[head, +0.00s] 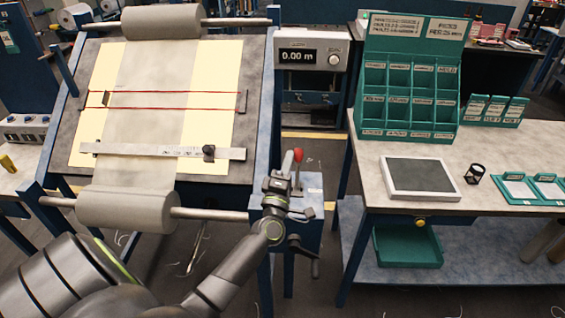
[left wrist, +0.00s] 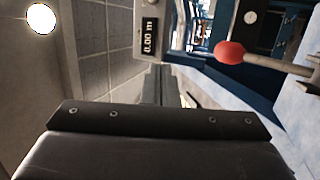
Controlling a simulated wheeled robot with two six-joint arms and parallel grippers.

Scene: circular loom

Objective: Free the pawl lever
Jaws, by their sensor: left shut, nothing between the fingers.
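The pawl lever is a short metal rod with a red knob (head: 298,156), standing up on the blue box (head: 312,186) at the right side of the inspection frame. In the left wrist view the red knob (left wrist: 230,52) and its rod lie sideways at the upper right, apart from the gripper body. My left gripper (head: 286,163) is shut and empty, just left of the knob in the head view. I cannot tell whether it touches the lever. The lever's base is partly hidden by my gripper. My right gripper is not in view.
A cloth roll (head: 125,208) on a steel bar lies left of my gripper. A crank handle (head: 305,252) hangs below the box. A display reading 0.00 m (head: 312,57) stands behind. A workbench (head: 370,165) with a green bin rack (head: 410,90) stands to the right.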

